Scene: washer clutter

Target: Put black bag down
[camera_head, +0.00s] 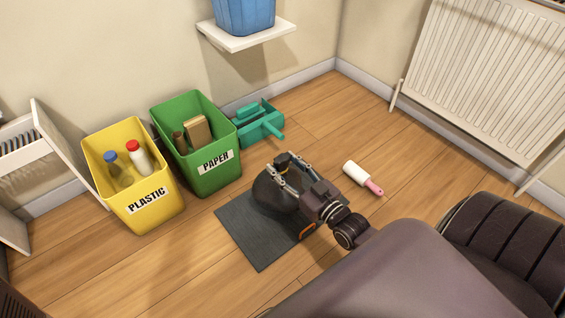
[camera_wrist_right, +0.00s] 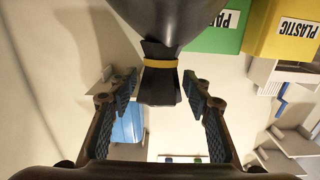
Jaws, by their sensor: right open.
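The black bag (camera_head: 272,192) rests on the dark grey mat (camera_head: 250,243) on the wooden floor. In the right wrist view the bag (camera_wrist_right: 175,25) fills the top middle, with its neck tied by a yellow band. My right gripper (camera_head: 283,168) is at the bag's top. In the right wrist view its two fingers (camera_wrist_right: 160,88) stand apart on either side of the tied neck, with gaps on both sides. It is open. My left gripper is in neither view.
A green PAPER bin (camera_head: 203,176) and a yellow PLASTIC bin (camera_head: 150,217) stand left of the mat. A white lint roller (camera_head: 357,173) lies to the right. A radiator (camera_head: 485,60) hangs on the right wall.

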